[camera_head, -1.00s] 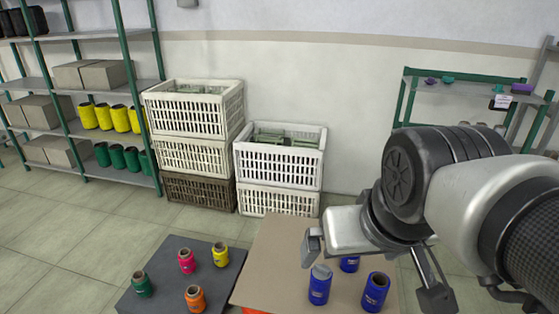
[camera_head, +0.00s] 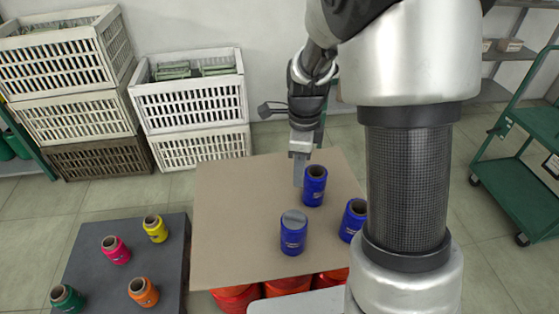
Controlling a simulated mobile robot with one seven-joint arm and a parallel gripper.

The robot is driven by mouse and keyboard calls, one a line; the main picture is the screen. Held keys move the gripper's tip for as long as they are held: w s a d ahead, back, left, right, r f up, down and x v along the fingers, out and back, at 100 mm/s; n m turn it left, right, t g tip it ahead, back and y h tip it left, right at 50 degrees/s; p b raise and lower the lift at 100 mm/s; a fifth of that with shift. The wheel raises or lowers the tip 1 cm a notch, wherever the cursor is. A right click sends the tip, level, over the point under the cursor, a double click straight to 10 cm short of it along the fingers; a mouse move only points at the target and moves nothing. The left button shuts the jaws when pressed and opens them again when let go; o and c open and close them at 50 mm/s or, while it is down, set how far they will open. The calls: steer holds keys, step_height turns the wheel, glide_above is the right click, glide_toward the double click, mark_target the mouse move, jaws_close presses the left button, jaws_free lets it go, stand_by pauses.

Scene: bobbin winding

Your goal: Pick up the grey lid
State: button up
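The grey lid (camera_head: 294,217) is a flat round disc lying on top of the front blue bobbin (camera_head: 293,238), which stands upright on the tan board. My gripper (camera_head: 299,182) points down behind the lid and above it in the picture, apart from it, just left of the rear blue bobbin (camera_head: 314,190). I see its fingers from the side, one lined up with the other, so the gap between them is hidden. Nothing shows held in it. A third blue bobbin (camera_head: 354,221) stands to the right, partly covered by my arm.
The tan board (camera_head: 235,230) is bare on its left, with red containers (camera_head: 287,285) under its front edge. A dark table (camera_head: 95,245) at left holds yellow, pink, orange and green bobbins. White crates (camera_head: 190,105) stand behind. A green cart (camera_head: 520,185) is at right.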

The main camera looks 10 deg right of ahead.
steer(key=m+b, duration=0.1)
steer(key=b, duration=0.2)
glide_above(295, 215)
steer(key=f, duration=1.3)
steer(key=shift+d+f, duration=0.15)
steer(key=shift+d, duration=0.05)
steer(key=shift+a+f+b, duration=0.15)
steer(key=shift+f+b, duration=0.15)
steer(key=shift+f, duration=1.15)
steer(key=shift+a+f+b, duration=0.15)
steer(key=shift+f+b, duration=0.15)
steer(key=shift+f, duration=1.15)
steer(key=shift+c, duration=0.5)
jaws_close()
